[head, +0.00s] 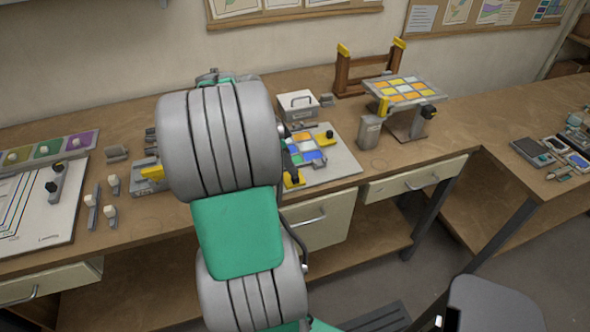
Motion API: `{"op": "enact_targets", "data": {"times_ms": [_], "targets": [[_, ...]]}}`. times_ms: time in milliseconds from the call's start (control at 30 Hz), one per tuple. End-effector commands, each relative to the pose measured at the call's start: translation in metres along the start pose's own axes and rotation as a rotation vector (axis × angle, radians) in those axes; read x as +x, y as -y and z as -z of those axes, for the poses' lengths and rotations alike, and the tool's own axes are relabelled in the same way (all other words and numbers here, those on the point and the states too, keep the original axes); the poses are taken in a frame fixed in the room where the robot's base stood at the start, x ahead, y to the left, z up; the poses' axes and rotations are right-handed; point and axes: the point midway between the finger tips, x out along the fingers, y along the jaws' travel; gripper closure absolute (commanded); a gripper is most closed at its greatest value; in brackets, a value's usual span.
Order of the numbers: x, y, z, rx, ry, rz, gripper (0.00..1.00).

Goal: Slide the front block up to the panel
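A panel of coloured glass squares (306,152), blue, white, orange and purple, lies on a grey board (343,164) right of my arm. A yellow block (293,181) sits at the board's front edge, close to the panel's front side; whether it touches the panel is unclear. Another yellow block (326,139) with a dark knob stands at the panel's right side. My arm crosses the middle of the view and hides the left part of the board. My gripper is hidden behind the arm, so its fingers do not show.
A white box with a handle (298,106) stands behind the board. A tilted orange-and-white tile panel (404,90) on a stand, a grey block (369,131) and a wooden frame (341,76) are to the right. Several small tools and a white sheet (30,222) lie left.

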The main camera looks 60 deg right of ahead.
Motion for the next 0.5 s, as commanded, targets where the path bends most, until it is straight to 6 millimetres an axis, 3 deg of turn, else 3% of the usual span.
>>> {"op": "enact_targets", "data": {"times_ms": [233, 500], "targets": [[0.047, -0.002, 0.0, -0.003, 0.002, -0.005, 0.6], [0.06, -0.001, -0.001, -0.005, 0.002, 0.001, 0.6]]}}
